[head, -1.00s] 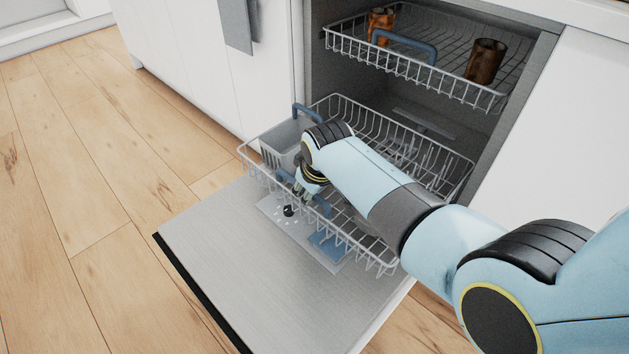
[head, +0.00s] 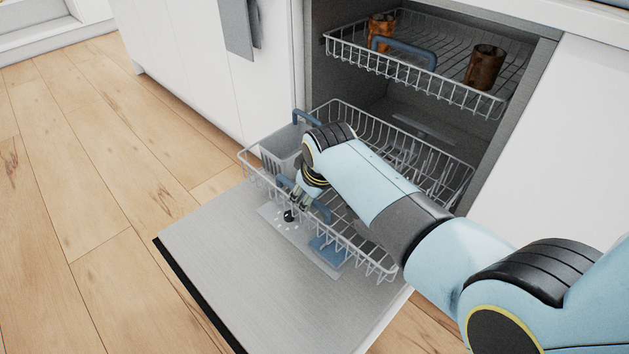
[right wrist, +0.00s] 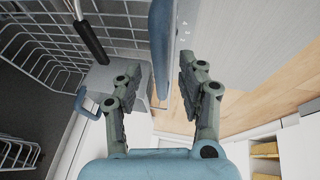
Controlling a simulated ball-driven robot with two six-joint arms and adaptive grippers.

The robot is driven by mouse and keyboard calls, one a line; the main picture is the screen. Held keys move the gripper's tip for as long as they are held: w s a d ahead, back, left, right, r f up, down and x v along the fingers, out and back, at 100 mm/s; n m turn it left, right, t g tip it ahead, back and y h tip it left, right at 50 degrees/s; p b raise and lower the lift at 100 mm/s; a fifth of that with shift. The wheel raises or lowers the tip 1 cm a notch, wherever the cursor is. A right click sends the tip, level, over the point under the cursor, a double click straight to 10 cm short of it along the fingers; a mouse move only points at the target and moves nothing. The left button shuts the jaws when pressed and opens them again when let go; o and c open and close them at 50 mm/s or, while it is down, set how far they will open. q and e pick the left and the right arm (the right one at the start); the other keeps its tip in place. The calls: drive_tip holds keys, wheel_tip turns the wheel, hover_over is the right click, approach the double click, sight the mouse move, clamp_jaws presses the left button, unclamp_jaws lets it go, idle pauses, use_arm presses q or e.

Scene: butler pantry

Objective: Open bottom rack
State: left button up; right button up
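The bottom rack (head: 258,181) is a grey wire basket, pulled well out of the dishwasher over the lowered door (head: 215,245). A blue handle (head: 321,210) is on its front side; it also shows in the right wrist view (right wrist: 161,40). My right gripper (head: 299,201) is at the rack's front by this handle, partly hidden by my wrist. In the right wrist view its two fingers (right wrist: 158,66) are apart, with the handle beyond and between the tips. I see no grip on it. My left gripper is not in view.
A grey cutlery basket (head: 283,147) stands in the bottom rack's left end. A grey towel (head: 238,25) hangs at the left. Wooden floor (head: 90,190) at the left is clear.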

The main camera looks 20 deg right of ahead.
drive_tip(key=v, duration=1)
drive_tip(key=shift+s+r, duration=0.2)
drive_tip(key=shift+r, duration=0.15)
drive_tip(key=s+d+f+g+p, duration=0.2)
drive_tip(key=s+d+f, duration=0.1)
drive_tip(key=s+f, duration=0.7)
drive_tip(key=s+d+f+g+p, duration=0.25)
drive_tip(key=s+f, duration=0.55)
drive_tip(key=s, duration=0.4)
drive_tip(key=s+d+f+m, duration=0.1)
drive_tip(key=s+d+f, duration=0.1)
drive_tip(key=s, duration=0.7)
drive_tip(key=s+d+f+m+p, duration=0.1)
drive_tip(key=s+d+f+m, duration=0.1)
drive_tip(key=s+f, duration=0.3)
drive_tip(key=s+d+f+m+p, duration=0.1)
drive_tip(key=s+d+f, duration=0.1)
drive_tip(key=s, duration=1.2)
drive_tip(key=shift+f+m+h, duration=0.3)
drive_tip(key=shift+f+h, duration=0.1)
drive_tip(key=shift+f, duration=0.45)
